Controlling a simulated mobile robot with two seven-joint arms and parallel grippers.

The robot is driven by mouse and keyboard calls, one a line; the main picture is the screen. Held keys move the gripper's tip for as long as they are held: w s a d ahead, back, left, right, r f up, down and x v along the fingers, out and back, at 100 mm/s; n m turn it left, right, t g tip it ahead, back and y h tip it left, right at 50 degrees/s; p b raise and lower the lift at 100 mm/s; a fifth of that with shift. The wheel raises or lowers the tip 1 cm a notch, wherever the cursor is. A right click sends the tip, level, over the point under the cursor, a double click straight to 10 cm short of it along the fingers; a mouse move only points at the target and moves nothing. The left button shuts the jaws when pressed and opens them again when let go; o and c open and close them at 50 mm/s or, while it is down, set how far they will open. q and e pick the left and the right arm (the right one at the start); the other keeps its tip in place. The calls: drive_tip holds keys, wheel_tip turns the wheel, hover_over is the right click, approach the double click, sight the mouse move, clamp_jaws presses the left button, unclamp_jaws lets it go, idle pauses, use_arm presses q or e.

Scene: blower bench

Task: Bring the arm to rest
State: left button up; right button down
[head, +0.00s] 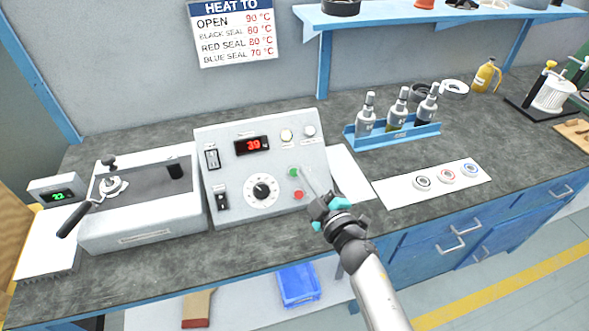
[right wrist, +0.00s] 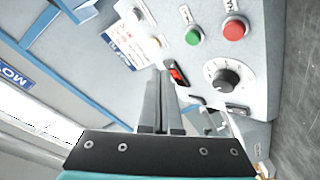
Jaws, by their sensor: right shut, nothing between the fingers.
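My right gripper (head: 305,173) is shut and empty. Its arm comes in from the bottom of the head view, and its fingers reach up in front of the right part of the control box (head: 222,158). The fingertips show close to the green button (head: 293,172) and above the red button (head: 298,195); I cannot tell whether they touch the panel. In the right wrist view the closed fingers (right wrist: 161,78) point toward the box, with the black dial (right wrist: 226,81) to their right. My left gripper is not in view.
A heater unit with a black-handled lever (head: 75,218) stands left of the box. Right of my gripper are a blue rack (head: 393,138) with three bottles and a white sheet (head: 405,195) with three rings. A shelf (head: 420,18) hangs behind. The bench front is mostly clear.

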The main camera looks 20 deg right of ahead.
idle(0.6)
drive_tip(key=s+d+f+m+g+h, duration=0.2)
drive_tip(key=s+d+m+g+h, duration=0.3)
drive_tip(key=s+d+m+h, duration=0.35)
drive_tip(key=s+a+f+m+g+y, duration=0.1)
drive_tip(key=s+a+f+g+y, duration=0.25)
drive_tip(key=s, duration=0.55)
drive_tip(key=s+a+m+g+y, duration=0.15)
drive_tip(key=s+a+g, duration=0.35)
drive_tip(key=s, duration=0.5)
wheel_tip(320, 180, down, 24)
drive_tip(key=s+d+f+g+b, duration=0.1)
drive_tip(key=s+g, duration=0.1)
drive_tip(key=s, duration=0.1)
drive_tip(key=s+d+f+g+b, duration=0.1)
drive_tip(key=s+d+f, duration=0.1)
drive_tip(key=s+f, duration=1.1)
drive_tip(key=shift+s+d+n, duration=0.35)
drive_tip(key=shift+s+n, duration=0.05)
drive_tip(key=shift+s, duration=0.2)
